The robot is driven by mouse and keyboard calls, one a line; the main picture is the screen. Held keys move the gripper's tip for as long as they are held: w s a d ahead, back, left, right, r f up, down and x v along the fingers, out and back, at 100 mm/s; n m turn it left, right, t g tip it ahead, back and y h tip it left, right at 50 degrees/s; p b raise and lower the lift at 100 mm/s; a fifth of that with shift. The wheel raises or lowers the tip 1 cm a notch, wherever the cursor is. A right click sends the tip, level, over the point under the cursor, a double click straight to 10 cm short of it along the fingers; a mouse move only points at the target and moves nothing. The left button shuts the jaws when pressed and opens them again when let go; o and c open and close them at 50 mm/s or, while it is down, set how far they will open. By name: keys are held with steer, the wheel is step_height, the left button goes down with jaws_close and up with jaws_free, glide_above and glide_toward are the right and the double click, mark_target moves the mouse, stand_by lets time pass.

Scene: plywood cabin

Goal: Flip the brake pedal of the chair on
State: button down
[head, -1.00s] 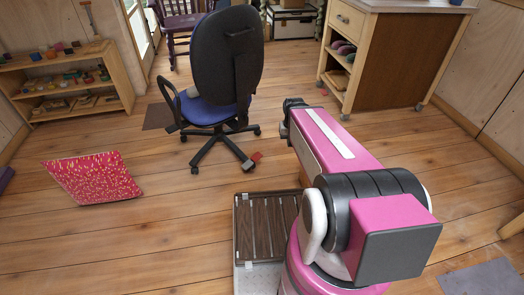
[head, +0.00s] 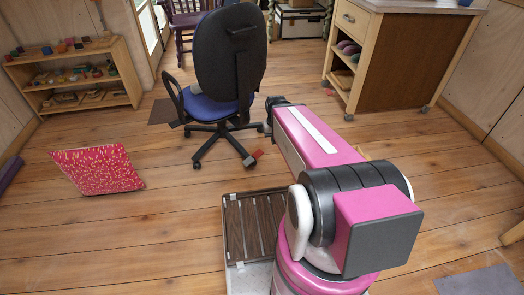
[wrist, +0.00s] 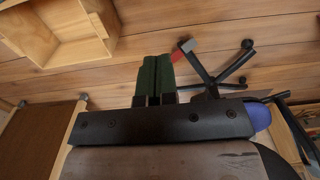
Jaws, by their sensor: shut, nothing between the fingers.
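The office chair (head: 228,60) has a dark back, a blue seat (head: 212,108) and a black wheeled base. A red brake pedal (head: 257,155) sticks out low at the end of a base leg, on the side towards me. In the wrist view the red pedal (wrist: 178,55) shows just beyond my gripper (wrist: 155,60), beside the right green fingertip, with the chair base (wrist: 215,78) further right. The green fingers are shut together and empty. Whether they touch the pedal I cannot tell. In the head view my arm hides the fingers.
A wooden cabinet on casters (head: 400,60) stands to the right of the chair. A pink cushion (head: 97,170) lies on the floor at left, and a low toy shelf (head: 75,80) stands behind it. In the wrist view an open wooden box (wrist: 60,38) is at upper left. Floor around the chair's front is clear.

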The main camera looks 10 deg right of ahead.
steer(key=w+f+n+t, duration=0.1)
steer(key=w+f+n, duration=0.1)
steer(key=w+f, duration=0.6)
steer(key=w+f+n+t, duration=0.1)
steer(key=w+f, duration=0.5)
steer(key=w, duration=0.5)
steer(key=n+t, duration=0.1)
steer(key=n, duration=0.2)
glide_above(263, 152)
steer(key=s, duration=0.4)
step_height(263, 152, down, 11)
steer(key=shift+w+d+r+y, duration=0.1)
steer(key=shift+w+y, duration=0.15)
steer(key=shift+y, duration=0.15)
steer(key=x, duration=1.2)
steer(key=shift+d, duration=0.2)
steer(key=shift+d+f, duration=0.2)
steer(key=shift+f, duration=0.8)
steer(key=shift+w+d+f+y, duration=0.1)
steer(key=shift+d+f+y, duration=0.1)
steer(key=shift+y, duration=0.1)
